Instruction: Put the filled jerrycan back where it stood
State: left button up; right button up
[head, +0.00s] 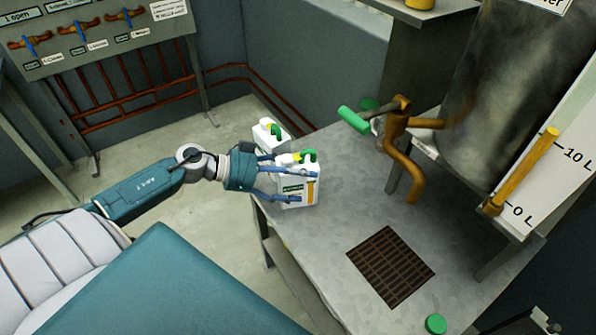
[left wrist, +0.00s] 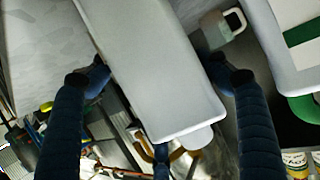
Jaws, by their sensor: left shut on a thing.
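A white jerrycan (head: 297,190) with a green cap or handle on top and a green and yellow label is at the far left corner of the grey bench (head: 330,230). My left gripper (head: 302,186) is shut on it, with blue fingers on either side. The jerrycan looks upright; whether its base touches the bench is not clear. In the left wrist view its plain white body (left wrist: 155,65) fills the space between the fingers. A second white jerrycan (head: 268,132) stands just behind it. My right gripper is not in view.
A brown tap (head: 402,150) with a green lever projects over the bench from a metal tank (head: 505,90). A dark drain grate (head: 390,266) is set in the bench top. A green cap (head: 435,324) lies near the front. The bench between jerrycan and grate is clear.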

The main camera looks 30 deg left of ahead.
pick_arm(q)
jog(key=shift+r, duration=0.15)
jog(key=o, duration=1.7)
jog(key=shift+f, duration=0.2)
